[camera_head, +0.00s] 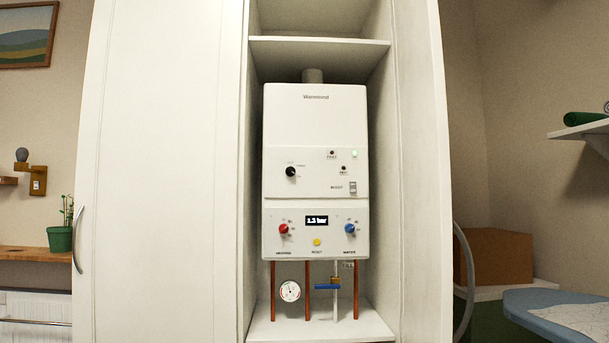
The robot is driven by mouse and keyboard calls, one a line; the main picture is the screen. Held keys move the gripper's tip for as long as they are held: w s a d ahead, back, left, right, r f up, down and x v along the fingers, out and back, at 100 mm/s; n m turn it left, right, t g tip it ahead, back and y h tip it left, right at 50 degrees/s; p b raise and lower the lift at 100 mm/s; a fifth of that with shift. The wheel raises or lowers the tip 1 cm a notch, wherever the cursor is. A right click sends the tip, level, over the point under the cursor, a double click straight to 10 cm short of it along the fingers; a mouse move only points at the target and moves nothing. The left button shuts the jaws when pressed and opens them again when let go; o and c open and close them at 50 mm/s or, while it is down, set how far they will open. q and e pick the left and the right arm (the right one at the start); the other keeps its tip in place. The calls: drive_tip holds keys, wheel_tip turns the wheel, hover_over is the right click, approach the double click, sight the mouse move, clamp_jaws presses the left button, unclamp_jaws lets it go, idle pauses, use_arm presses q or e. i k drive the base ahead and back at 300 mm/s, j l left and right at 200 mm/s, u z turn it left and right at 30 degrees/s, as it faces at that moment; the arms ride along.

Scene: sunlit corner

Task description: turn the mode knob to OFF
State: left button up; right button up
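A white boiler (315,120) hangs inside an open cupboard. A small black knob (291,171) with tiny labels around it is on its middle panel at the left; I take it for the mode knob, but its labels are too small to read surely. Its pointer direction is unclear. Below are a red knob (284,229) at the left and a blue knob (350,229) at the right. The display (317,220) reads 1.3 bar. A green light (354,154) glows at the upper right of the panel. Neither gripper is in view.
The left cupboard door (155,180) and right door (421,180) flank the opening. Copper pipes, a round gauge (290,291) and a blue valve lever (327,287) sit below the boiler. An ironing board (545,305) stands at the lower right.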

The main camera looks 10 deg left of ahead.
sight(291, 170)
drive_tip(key=i+j+z, duration=0.3)
drive_tip(key=i+j, duration=0.2)
drive_tip(key=j, duration=0.15)
drive_tip(key=i+j+z, duration=0.15)
drive_tip(key=j, duration=0.25)
drive_tip(key=i, duration=0.05)
